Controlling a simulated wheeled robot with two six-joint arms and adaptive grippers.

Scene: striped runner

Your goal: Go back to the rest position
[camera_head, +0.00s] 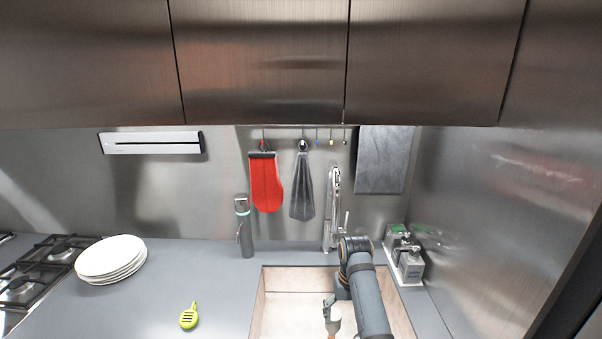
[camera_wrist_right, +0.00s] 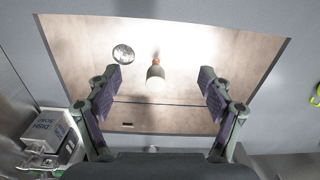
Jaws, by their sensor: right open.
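My right arm reaches down over the sink (camera_head: 259,300) in the head view. My right gripper (camera_head: 330,302) is low over the basin there, partly hidden by my own arm. In the right wrist view the right gripper (camera_wrist_right: 159,80) is open, its two padded fingers wide apart with nothing between them in contact. A small grey-green object with a pale end and an orange-brown tip (camera_wrist_right: 155,74) lies in the sink beyond the fingers; it seems to show in the head view too (camera_head: 334,321). My left gripper is in neither view.
A stack of white plates (camera_head: 110,258) stands by the stove (camera_head: 45,262). A yellow-green utensil (camera_head: 189,317) lies left of the sink. A caddy (camera_head: 404,258) stands at the sink's back right, near the faucet (camera_head: 332,210). Counter left of the sink is mostly clear; cabinets hang above.

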